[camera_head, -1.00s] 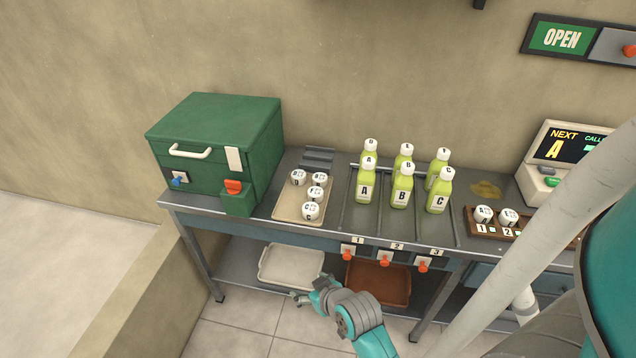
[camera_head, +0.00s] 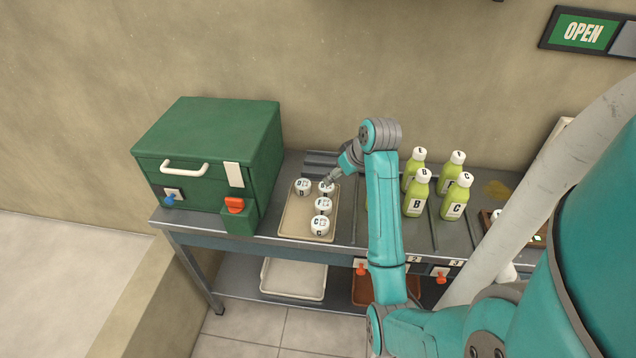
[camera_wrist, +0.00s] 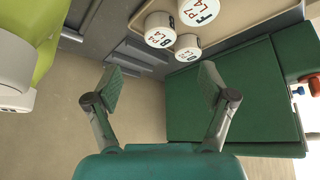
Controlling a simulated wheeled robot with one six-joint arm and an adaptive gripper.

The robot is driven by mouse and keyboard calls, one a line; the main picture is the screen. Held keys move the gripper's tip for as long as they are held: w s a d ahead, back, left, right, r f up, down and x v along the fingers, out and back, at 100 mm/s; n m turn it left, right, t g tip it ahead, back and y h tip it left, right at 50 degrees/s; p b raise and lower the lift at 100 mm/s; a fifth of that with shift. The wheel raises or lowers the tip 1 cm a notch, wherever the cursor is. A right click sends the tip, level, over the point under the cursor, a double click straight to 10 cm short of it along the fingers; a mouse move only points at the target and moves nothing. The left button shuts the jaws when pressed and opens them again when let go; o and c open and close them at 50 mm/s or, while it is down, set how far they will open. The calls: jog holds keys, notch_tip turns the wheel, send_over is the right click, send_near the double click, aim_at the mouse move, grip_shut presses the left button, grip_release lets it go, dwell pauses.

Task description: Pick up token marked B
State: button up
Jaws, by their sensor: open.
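The token that appears marked B (camera_wrist: 160,30) is a white round piece with dark print in the wrist view. It lies on the beige tray (camera_head: 289,229), at the tray's back right in the head view, where my gripper (camera_head: 333,178) partly covers it (camera_head: 326,189). My gripper is open and empty in the wrist view (camera_wrist: 160,78), and the token lies ahead of its fingertips, apart from them. The token D (camera_head: 302,187) lies left of it, token F (camera_head: 322,206) in front, and token C (camera_head: 319,227) at the tray's front.
A green press box (camera_head: 207,150) stands left of the tray. Green juice bottles (camera_head: 416,195) stand on the right, and my arm hides some of that area. A ridged dark metal piece (camera_head: 318,162) lies behind the tray. The wall rises behind the table.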

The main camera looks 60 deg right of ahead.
aim_at(326, 189)
jog(key=x, duration=1)
jog(key=shift+w+d+f, duration=0.15)
jog(key=shift+w, duration=0.05)
jog(key=c, duration=1.2)
